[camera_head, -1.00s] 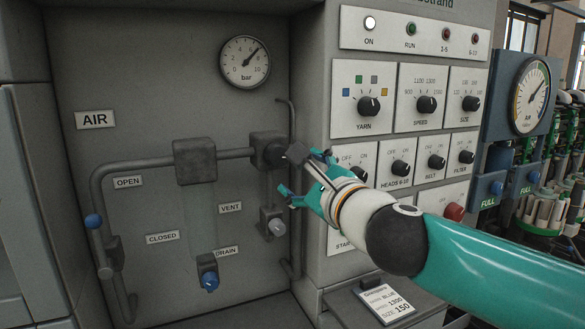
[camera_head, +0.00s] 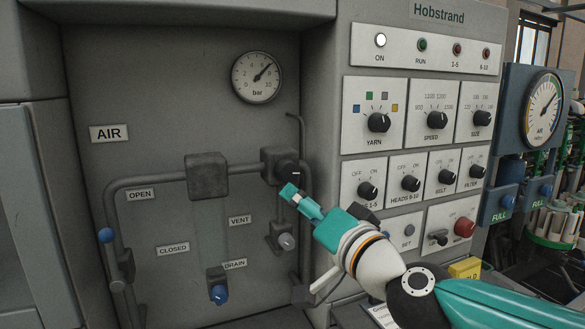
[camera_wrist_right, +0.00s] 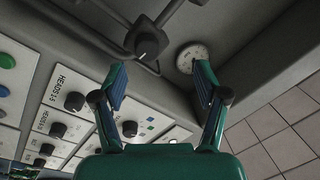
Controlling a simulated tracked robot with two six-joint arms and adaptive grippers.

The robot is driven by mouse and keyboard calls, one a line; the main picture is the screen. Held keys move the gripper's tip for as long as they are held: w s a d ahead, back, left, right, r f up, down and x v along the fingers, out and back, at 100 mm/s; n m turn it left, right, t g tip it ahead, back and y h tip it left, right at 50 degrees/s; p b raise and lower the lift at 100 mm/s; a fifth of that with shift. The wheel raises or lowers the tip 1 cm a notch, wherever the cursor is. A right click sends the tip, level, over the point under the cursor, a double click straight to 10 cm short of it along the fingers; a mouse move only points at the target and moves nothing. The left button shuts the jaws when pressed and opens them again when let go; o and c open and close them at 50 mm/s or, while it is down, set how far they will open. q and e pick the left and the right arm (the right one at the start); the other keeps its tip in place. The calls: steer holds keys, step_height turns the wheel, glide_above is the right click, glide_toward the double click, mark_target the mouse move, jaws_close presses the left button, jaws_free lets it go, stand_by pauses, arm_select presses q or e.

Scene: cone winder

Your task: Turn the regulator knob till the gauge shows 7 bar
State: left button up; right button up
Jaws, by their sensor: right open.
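The pressure gauge (camera_head: 257,77) is a round white dial on the grey panel. Its needle points up and right, around 7, but the marks are too small to read exactly. The regulator knob (camera_head: 290,172) is dark, on the block at the pipe's right end, below the gauge. My right gripper (camera_head: 291,193) is just below and in front of the knob, seen edge-on. In the wrist view the right gripper (camera_wrist_right: 160,75) is open and empty. The knob (camera_wrist_right: 147,43), with a pale mark, lies beyond its fingertips, and the gauge (camera_wrist_right: 193,57) shows near one fingertip. My left gripper is out of view.
A pipe with a grey block (camera_head: 207,176) runs left of the knob. A vent valve (camera_head: 286,241) and blue drain knob (camera_head: 219,293) sit below. The control panel (camera_head: 345,135) with several knobs juts out at the right, close to my right arm.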

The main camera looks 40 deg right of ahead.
steer(key=s+n+p, duration=0.2)
steer(key=n+p, duration=0.1)
steer(key=n, duration=0.4)
steer(key=h+p, duration=0.1)
steer(key=p, duration=0.1)
glide_toward(291, 173)
steer(key=shift+g, duration=0.3)
steer(key=w, duration=0.3)
steer(key=w+d+p, duration=0.1)
steer(key=w, duration=0.2)
steer(key=w+p, duration=0.1)
steer(key=w, duration=0.2)
steer(key=shift+w+d+r, duration=0.3)
steer(key=shift+d, duration=0.05)
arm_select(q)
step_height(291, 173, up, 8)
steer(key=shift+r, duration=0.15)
arm_select(e)
steer(key=shift+c, duration=0.3)
